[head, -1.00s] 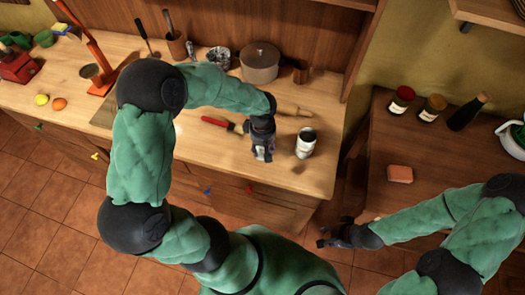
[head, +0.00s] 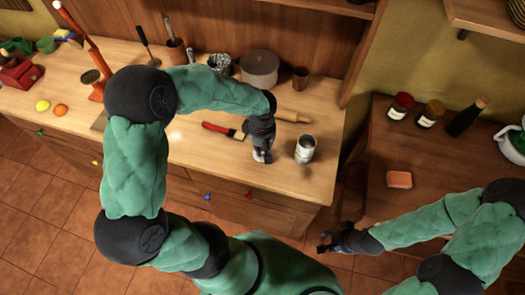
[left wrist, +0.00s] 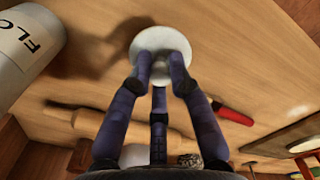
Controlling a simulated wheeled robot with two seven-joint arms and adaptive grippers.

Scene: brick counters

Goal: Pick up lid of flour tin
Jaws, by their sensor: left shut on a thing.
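The flour tin (head: 304,150), a pale cylinder, stands upright near the counter's right front corner. Its side with part of the label shows at the upper left of the left wrist view (left wrist: 22,45). The lid (left wrist: 160,40), a round white disc, is between the fingertips of my left gripper (left wrist: 160,75). In the head view my left gripper (head: 263,157) is left of the tin, apart from it, and mostly hides the lid. My right gripper (head: 322,242) is empty, its fingers apart, low in front of the gap between the counters.
A rolling pin (head: 293,117) and a red-handled brush (head: 217,128) lie behind and left of my left gripper. A pot (head: 259,68) and a brown cup (head: 300,78) stand at the back. A soap-like block (head: 399,179) lies on the right counter.

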